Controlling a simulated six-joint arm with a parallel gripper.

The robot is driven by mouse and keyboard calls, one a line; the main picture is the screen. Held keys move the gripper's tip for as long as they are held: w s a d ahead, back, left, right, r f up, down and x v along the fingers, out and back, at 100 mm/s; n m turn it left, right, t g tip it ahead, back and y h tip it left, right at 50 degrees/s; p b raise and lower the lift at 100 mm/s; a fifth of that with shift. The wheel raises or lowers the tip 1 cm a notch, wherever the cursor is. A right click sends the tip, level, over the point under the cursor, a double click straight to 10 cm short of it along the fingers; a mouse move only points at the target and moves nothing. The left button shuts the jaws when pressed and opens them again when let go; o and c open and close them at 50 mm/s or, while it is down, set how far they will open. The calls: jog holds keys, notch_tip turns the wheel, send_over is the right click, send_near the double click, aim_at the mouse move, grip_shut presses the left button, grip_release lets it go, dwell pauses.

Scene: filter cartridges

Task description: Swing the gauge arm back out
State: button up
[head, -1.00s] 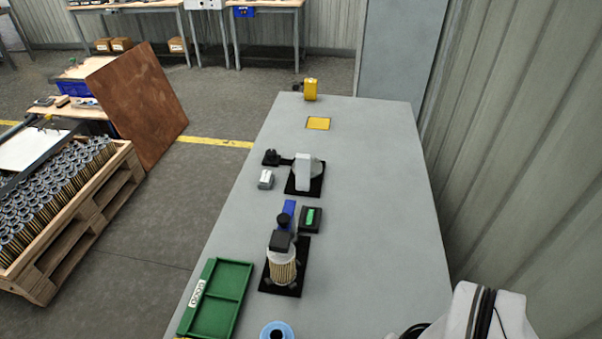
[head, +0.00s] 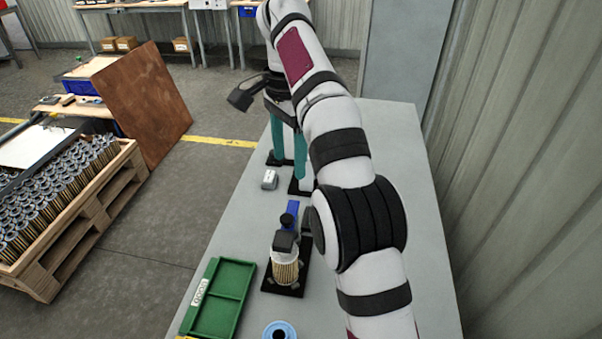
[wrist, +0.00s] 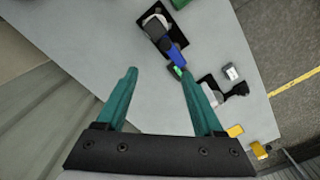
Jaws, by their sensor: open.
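The gauge arm, a blue bar (head: 292,208) with a black knob (head: 287,220) and a black head, reaches over the top of a pleated filter cartridge (head: 286,272). The cartridge stands upright on a black base plate (head: 270,287). In the wrist view, the blue bar (wrist: 176,53) lies beyond my fingertips, towards the top. My gripper (head: 290,168) has teal fingers, spread apart and empty. In the head view it hangs in front of the farther fixture, hiding most of it. The gripper also shows in the wrist view (wrist: 159,75), with no contact visible.
A green tray (head: 231,280) and blue ring (head: 280,331) lie nearer.

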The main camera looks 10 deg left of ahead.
jog(key=a, duration=0.1)
send_near(287, 217)
notch_tip(287, 217, down, 8)
jog(key=shift+s+f, duration=0.15)
jog(key=shift+f, duration=0.1)
grip_shut()
dwell(1.3)
